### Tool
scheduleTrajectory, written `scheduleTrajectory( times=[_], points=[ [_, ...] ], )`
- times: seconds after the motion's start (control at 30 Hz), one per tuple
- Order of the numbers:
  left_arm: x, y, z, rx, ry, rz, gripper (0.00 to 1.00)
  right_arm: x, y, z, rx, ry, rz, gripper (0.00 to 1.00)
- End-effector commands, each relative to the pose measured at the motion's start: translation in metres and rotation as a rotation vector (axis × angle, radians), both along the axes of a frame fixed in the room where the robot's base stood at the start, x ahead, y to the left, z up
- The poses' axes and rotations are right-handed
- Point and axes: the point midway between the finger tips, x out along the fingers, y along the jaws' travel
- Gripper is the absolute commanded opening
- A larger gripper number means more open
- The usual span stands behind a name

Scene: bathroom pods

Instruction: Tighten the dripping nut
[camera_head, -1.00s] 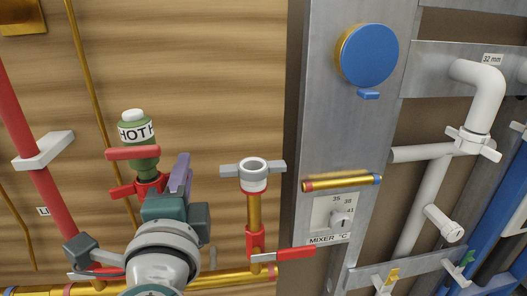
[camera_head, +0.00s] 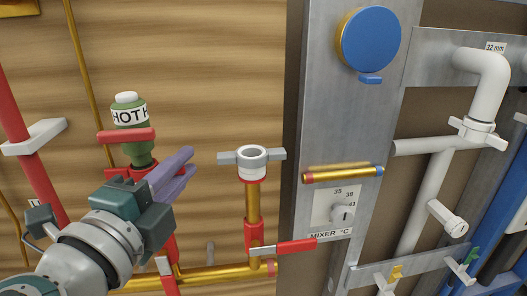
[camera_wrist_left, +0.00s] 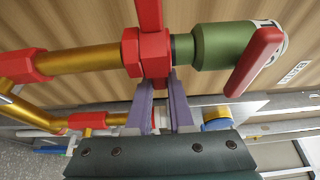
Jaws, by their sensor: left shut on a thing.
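A red winged nut (camera_head: 140,171) sits just under the green valve (camera_head: 133,140) with a white "HOT" label and a red bar handle. In the left wrist view the red nut (camera_wrist_left: 133,52) joins a brass pipe to the green valve (camera_wrist_left: 218,45). My left gripper (camera_head: 182,160) has purple fingers and leans to the upper right at the nut. In the left wrist view its fingertips (camera_wrist_left: 161,82) are on either side of the nut's red wing, shut on it. My right gripper is out of view.
A grey winged fitting (camera_head: 251,159) stands on a brass pipe to the right, above a red lever (camera_head: 284,247). A metal panel (camera_head: 335,120) and white pipes (camera_head: 431,185) lie farther right.

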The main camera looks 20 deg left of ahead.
Motion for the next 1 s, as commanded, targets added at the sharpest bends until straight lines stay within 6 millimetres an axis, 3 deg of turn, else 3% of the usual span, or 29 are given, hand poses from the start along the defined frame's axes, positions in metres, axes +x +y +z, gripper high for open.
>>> scheduleTrajectory(
  times=[0.03, 0.07, 0.3, 0.67, 1.0],
  points=[
    [0.0, 0.0, 0.0, 0.0, 0.0, 0.0, 0.0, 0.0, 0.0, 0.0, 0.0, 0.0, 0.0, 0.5],
    [0.0, 0.0, 0.0, 0.0, 0.0, 0.0, 0.23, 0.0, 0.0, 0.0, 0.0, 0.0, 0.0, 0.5],
    [0.0, 0.0, 0.0, 0.0, 0.0, 0.0, 0.5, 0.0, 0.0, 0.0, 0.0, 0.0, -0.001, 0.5],
    [-0.008, -0.002, -0.001, 0.0, 0.0, 0.0, 0.5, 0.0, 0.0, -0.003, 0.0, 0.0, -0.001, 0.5],
    [-0.068, -0.01, -0.005, 0.0, 0.003, -0.002, 0.5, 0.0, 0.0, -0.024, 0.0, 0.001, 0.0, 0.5]
  ],
)
